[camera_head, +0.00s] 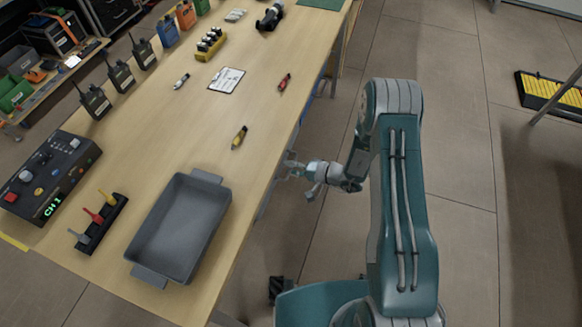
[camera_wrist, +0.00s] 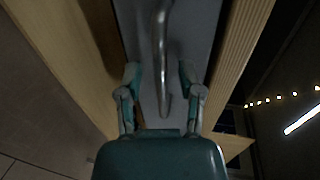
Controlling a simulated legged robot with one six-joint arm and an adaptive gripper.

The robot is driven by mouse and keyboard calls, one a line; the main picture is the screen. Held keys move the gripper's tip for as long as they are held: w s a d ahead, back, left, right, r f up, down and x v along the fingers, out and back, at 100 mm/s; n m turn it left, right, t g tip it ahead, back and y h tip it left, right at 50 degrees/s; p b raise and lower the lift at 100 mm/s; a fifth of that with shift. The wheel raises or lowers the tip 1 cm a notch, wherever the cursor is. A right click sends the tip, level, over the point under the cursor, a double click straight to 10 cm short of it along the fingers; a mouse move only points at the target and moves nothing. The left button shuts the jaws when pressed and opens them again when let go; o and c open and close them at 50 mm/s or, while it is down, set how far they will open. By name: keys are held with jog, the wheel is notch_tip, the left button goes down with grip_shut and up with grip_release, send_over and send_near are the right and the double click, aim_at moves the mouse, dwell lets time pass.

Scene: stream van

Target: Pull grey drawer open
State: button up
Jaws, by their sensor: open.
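The grey drawer front (camera_wrist: 197,30) faces my gripper in the wrist view, set in a light wooden frame. Its metal bar handle (camera_wrist: 161,60) runs up the middle of that view. My gripper (camera_wrist: 160,85) is open, with one finger on each side of the handle's line. I cannot tell whether the fingers touch the handle. In the head view, my gripper (camera_head: 292,168) is beside the table's right edge, slightly below the top. The drawer front is hidden there by the tabletop.
The wooden table (camera_head: 200,130) carries a grey tray (camera_head: 183,225), a control box (camera_head: 47,175), several radios, a clipboard (camera_head: 227,80) and screwdrivers. Open floor lies to the right of my arm. A yellow-topped case (camera_head: 550,93) sits at the far right.

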jog(key=shift+a, duration=0.1)
grip_shut()
jog(key=f+v, duration=0.2)
jog(key=v, duration=1)
jog(key=d+f+v, duration=0.1)
jog(key=f+v, duration=0.2)
jog(key=v, duration=1)
jog(key=shift+s+d+f, duration=0.2)
jog(key=shift+d+f, duration=0.05)
grip_release()
jog(key=shift+w+r, duration=0.1)
